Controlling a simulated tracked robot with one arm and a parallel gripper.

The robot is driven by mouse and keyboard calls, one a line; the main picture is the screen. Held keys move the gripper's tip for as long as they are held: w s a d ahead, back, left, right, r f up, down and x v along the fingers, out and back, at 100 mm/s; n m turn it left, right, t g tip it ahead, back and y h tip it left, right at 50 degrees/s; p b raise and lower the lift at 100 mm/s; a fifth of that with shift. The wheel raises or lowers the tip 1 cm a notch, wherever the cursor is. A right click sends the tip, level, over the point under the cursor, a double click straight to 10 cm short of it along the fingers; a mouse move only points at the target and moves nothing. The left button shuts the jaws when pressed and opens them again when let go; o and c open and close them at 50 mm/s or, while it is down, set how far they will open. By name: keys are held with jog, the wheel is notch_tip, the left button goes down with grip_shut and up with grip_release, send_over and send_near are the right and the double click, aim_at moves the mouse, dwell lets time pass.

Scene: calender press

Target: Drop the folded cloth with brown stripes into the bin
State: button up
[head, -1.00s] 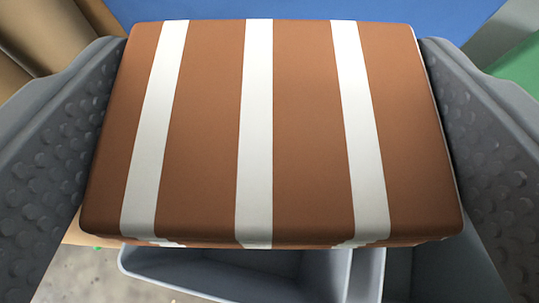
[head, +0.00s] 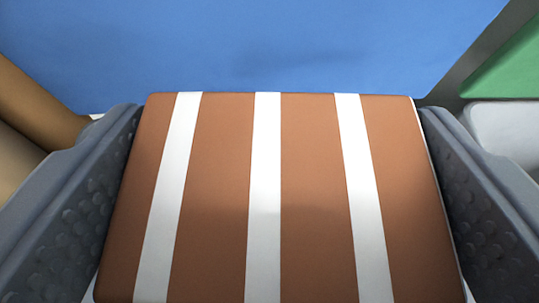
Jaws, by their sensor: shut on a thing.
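The folded cloth (head: 218,200) is a thick brown block with white stripes and rounded edges. It fills the lower middle of the head view. My gripper (head: 280,120) is shut on it, with one grey, bumpy finger pressed to its left side and the other to its right side. The near end of the cloth runs out of the bottom of the view. No bin can be made out now; the cloth and fingers cover what lies below.
A large blue surface (head: 260,45) fills the back beyond the cloth. Brown rounded shapes (head: 35,110) stand at the left. A green thing (head: 510,65) and a whitish rounded thing (head: 505,130) are at the right.

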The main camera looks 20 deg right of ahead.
aim_at(277, 227)
jog(key=shift+f+b, duration=1.5)
jog(key=shift+f, duration=0.95)
jog(key=o, duration=1)
jog(key=p+v, duration=0.4)
jog(key=v, duration=0.9)
jog(key=shift+s, duration=0.35)
jog(key=shift+a, duration=0.1)
